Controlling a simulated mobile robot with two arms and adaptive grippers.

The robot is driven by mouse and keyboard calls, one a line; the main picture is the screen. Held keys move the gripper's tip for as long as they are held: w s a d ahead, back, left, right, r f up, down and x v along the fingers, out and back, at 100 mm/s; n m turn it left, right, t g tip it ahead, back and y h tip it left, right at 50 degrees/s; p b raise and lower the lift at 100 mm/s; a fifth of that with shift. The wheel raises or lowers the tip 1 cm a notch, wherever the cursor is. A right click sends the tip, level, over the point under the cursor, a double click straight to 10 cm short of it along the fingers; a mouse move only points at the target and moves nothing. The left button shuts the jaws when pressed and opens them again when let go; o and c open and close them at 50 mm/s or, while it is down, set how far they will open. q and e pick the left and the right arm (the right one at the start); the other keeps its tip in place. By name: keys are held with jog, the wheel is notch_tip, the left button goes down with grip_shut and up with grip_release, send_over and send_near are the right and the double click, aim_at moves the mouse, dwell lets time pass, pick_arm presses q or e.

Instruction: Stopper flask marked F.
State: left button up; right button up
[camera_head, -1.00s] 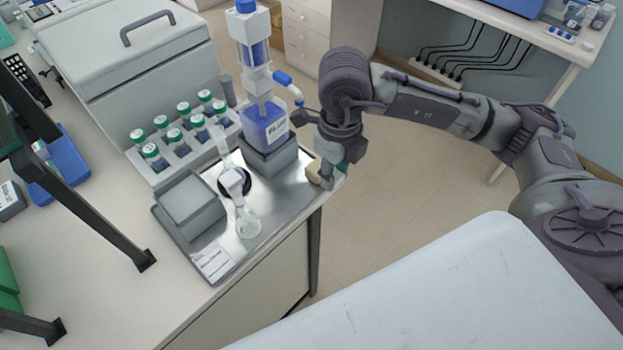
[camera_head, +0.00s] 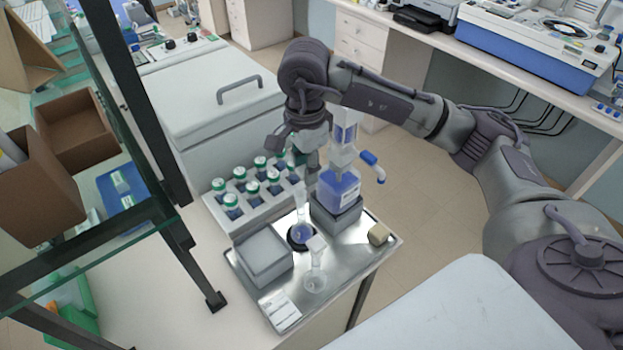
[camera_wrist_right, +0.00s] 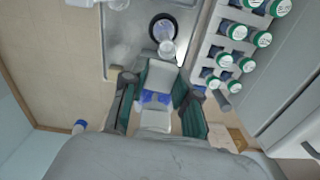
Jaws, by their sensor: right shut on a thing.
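One clear flask (camera_head: 302,234) with a tall neck and blue liquid at its base stands in a black ring on the steel tray (camera_head: 345,262). A second clear flask (camera_head: 315,281) stands in front of it, with a white piece at its neck. I cannot read an F on either. A small beige block (camera_head: 379,233), stopper-like, sits at the tray's right corner. My right gripper (camera_head: 312,158) is behind the blue-filled dispenser bottle (camera_head: 340,188). In the right wrist view its fingers (camera_wrist_right: 157,100) are on either side of the white and blue dispenser. My left gripper is out of view.
A rack (camera_head: 238,208) of green-and-white-capped vials stands behind the tray. A grey box (camera_head: 264,256) and a label card (camera_head: 281,310) lie on the tray's left. A glass shelf with dark posts (camera_head: 180,245) stands at the left. The large lidded box (camera_head: 215,110) is behind.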

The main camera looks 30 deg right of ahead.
aim_at(299, 168)
jog(key=shift+w+a+r+n, duration=0.45)
jog(key=shift+w+a+n, duration=0.05)
jog(key=shift+w+a, duration=0.1)
jog(key=shift+s+d+f, duration=0.2)
jog(key=shift+d+f, duration=0.1)
jog(key=shift+f, duration=0.6)
jog(key=shift+a+f+b, duration=0.1)
jog(key=shift+f+b, duration=0.45)
jog(key=shift+f, duration=0.2)
jog(key=shift+w+f+b, duration=0.1)
jog(key=shift+f+b, duration=0.35)
jog(key=shift+f, duration=0.1)
jog(key=shift+f+b, duration=0.55)
jog(key=shift+b, duration=0.1)
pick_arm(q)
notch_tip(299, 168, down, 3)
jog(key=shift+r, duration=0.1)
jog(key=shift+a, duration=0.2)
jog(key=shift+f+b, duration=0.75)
pick_arm(e)
jog(key=shift+f, duration=0.15)
